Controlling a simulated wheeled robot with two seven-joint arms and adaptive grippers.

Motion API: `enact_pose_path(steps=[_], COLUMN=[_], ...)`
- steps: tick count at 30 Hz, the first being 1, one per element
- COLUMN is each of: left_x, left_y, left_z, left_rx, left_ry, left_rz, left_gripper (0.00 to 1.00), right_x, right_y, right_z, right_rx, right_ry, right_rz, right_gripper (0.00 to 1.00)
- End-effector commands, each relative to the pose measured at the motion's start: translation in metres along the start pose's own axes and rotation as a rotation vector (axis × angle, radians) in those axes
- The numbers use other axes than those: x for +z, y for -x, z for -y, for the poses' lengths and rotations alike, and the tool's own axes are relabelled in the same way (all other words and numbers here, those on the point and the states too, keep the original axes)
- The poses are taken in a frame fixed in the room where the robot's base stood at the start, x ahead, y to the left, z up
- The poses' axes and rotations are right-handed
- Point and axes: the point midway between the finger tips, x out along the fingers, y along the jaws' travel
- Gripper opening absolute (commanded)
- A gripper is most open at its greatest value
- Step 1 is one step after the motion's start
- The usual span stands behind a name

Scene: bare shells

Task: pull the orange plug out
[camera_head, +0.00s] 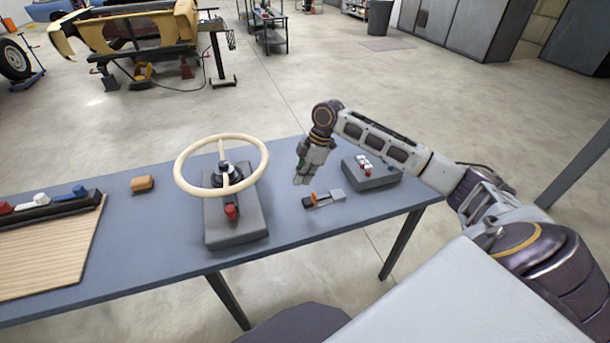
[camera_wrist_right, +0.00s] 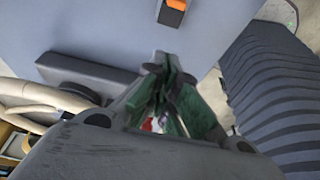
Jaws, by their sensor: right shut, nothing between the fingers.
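The orange plug (camera_head: 314,196) is a small orange piece at the dark end of a small grey and black unit (camera_head: 337,194), which lies on the blue-grey table. It looks seated in that unit, though the detail is too small to be sure. In the right wrist view an orange piece (camera_wrist_right: 177,5) shows at the top edge, apart from the fingertips. My right gripper (camera_head: 300,181) points down just left of the plug and above the table. Its fingers (camera_wrist_right: 168,62) are closed together with nothing between them. My left gripper is out of view.
A steering wheel (camera_head: 262,169) on a grey base (camera_head: 235,228) stands left of the gripper. A grey button box (camera_head: 378,181) lies to the right. An orange-brown block (camera_head: 142,183) and a wooden board (camera_head: 50,250) lie farther left on the table (camera_head: 300,228).

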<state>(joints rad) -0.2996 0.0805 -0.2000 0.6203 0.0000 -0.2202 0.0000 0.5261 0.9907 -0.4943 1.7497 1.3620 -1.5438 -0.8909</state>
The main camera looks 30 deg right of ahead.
Motion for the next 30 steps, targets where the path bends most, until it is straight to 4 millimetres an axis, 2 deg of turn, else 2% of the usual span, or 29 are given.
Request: enact_pose_path(steps=[12,20,30], left_x=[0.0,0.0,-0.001], left_y=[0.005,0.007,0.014], left_z=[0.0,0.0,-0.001], left_rx=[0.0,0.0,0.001], left_ry=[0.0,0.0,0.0], left_rz=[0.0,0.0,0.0], left_gripper=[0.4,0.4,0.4], right_x=[0.0,0.0,0.028], right_y=[-0.053,-0.078,-0.068], right_z=[0.0,0.0,0.0], right_rx=[-0.001,0.0,0.001], right_ry=[-0.002,-0.001,-0.002], right_rz=[0.0,0.0,0.002], right_gripper=[0.0,0.0,0.0])
